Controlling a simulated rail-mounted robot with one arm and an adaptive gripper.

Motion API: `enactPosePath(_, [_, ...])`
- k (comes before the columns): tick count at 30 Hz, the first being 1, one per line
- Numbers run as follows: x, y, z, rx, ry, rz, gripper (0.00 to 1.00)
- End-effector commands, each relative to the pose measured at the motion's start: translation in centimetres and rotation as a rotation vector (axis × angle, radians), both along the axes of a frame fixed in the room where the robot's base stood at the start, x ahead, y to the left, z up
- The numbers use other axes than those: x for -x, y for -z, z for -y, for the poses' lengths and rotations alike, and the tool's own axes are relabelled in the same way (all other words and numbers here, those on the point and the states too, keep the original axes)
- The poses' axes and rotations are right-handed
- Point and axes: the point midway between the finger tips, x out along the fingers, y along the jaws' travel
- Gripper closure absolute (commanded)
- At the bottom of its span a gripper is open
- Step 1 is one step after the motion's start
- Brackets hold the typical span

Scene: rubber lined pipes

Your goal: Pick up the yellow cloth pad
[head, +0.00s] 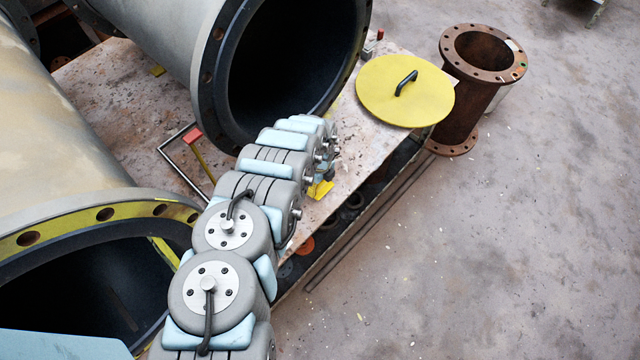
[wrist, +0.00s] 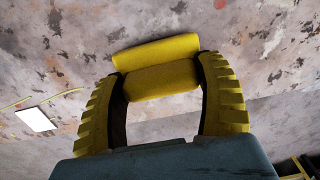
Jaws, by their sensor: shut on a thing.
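The yellow cloth pad (wrist: 160,80) is in the wrist view, folded or rolled, with a second yellow roll-like part along its far side. My gripper (wrist: 163,85) has its two yellow ribbed fingers on either side of the pad and is shut on it. In the head view, a bit of yellow (head: 320,189) shows beside the end of my arm, near the front edge of the table; most of my gripper there is hidden behind my arm. I cannot tell whether the pad touches the tabletop.
A stained table (head: 338,150) carries large rubber-lined pipes (head: 285,70) at the left and back. A round yellow lid (head: 405,92) with a black handle lies at its right end. A rusty flanged pipe (head: 474,90) stands on the floor at the right. The floor at lower right is clear.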

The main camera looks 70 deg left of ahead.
Motion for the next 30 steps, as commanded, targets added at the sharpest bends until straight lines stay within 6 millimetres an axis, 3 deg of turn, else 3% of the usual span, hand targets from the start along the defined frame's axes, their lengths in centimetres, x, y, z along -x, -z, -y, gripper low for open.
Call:
enactPosePath(6, [0.1, -2.6, 0.0, -0.001, 0.000, -0.002, 0.65])
enactPosePath(30, [3.8, -9.0, 3.7, -0.001, -0.002, -0.001, 0.65])
